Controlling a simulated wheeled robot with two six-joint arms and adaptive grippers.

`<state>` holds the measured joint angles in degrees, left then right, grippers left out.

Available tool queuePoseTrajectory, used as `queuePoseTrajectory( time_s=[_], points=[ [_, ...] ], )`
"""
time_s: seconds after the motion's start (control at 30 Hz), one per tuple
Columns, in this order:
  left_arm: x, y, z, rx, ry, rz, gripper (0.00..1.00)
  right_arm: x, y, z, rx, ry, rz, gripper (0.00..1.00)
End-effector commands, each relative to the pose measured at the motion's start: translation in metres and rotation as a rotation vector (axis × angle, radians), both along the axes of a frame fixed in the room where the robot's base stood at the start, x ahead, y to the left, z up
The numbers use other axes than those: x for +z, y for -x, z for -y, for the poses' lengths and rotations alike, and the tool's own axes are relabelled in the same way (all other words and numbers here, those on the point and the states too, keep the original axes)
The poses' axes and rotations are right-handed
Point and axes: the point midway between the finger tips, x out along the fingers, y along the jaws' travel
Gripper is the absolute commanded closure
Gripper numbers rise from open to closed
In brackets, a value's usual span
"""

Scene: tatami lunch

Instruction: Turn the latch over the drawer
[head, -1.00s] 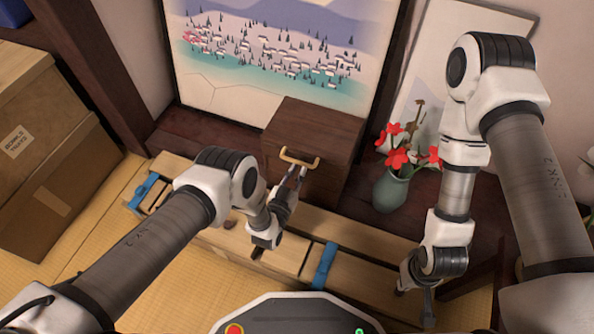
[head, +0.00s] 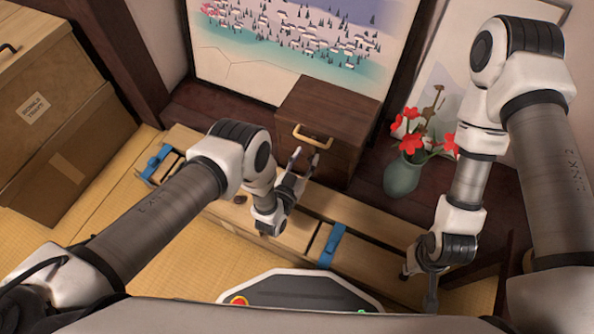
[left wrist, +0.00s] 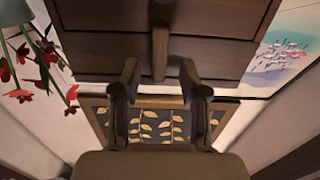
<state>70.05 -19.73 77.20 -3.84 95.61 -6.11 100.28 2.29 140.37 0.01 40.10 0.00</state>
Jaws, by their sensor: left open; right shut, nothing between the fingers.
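The dark wooden drawer cabinet (head: 335,105) stands against the back wall. A tan bar-shaped pull (head: 312,137) shows on its front in the head view. In the left wrist view, which is upside down, a narrow wooden latch (left wrist: 160,48) lies upright across the seam of the cabinet front (left wrist: 100,55). My left gripper (head: 305,157) is open in front of the cabinet. Its fingertips (left wrist: 160,66) lie either side of the latch in that view; I cannot tell whether they touch it. My right gripper (head: 431,290) is shut and empty, low at the right.
A green vase (head: 403,175) with red flowers stands right of the cabinet. A long light wooden bench (head: 290,235) with blue straps (head: 332,245) lies in front. Cardboard boxes (head: 50,130) stand at the left. A landscape picture (head: 240,75) is behind the cabinet.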

Motion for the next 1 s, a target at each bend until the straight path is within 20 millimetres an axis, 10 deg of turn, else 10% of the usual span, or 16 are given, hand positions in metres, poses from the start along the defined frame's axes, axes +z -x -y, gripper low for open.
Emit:
queuePoseTrajectory(
  time_s=[0.4, 1.0],
  points=[
    [-0.001, 0.081, -0.034, 0.0, -0.001, -0.002, 0.56, 0.0, 0.0, 0.0, 0.0, 0.0, 0.0, 1.0],
    [0.001, 0.082, -0.035, 0.0, 0.0, 0.003, 0.56, 0.0, 0.0, 0.0, 0.0, 0.0, 0.0, 1.0]
  ],
)
